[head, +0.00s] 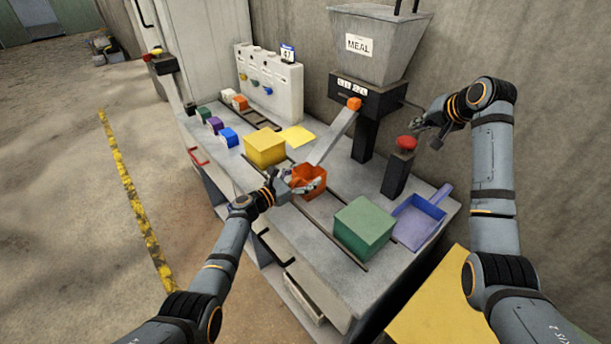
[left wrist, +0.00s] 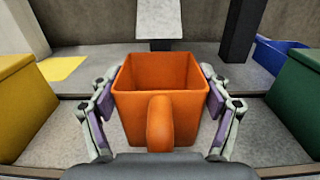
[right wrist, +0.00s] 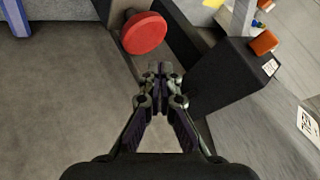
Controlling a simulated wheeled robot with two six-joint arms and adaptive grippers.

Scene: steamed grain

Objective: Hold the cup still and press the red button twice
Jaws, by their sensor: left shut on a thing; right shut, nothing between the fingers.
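An orange square cup (head: 308,176) stands under the chute of the meal hopper; in the left wrist view the cup (left wrist: 160,100) is upright and looks empty, its handle toward me. My left gripper (head: 288,184) is shut on it, with fingers (left wrist: 160,105) on both sides. The red button (head: 406,143) sits on top of a dark post at the bench's right. My right gripper (head: 418,125) is near the button, a little above and apart from it. In the right wrist view the fingers (right wrist: 160,72) are closed together and empty, with the red button (right wrist: 144,33) beyond them.
The hopper marked MEAL (head: 378,40) has a sloping chute (head: 333,137) toward the cup. A yellow box (head: 264,148) and a green box (head: 363,227) flank the cup. A blue dustpan (head: 420,216) lies at the right.

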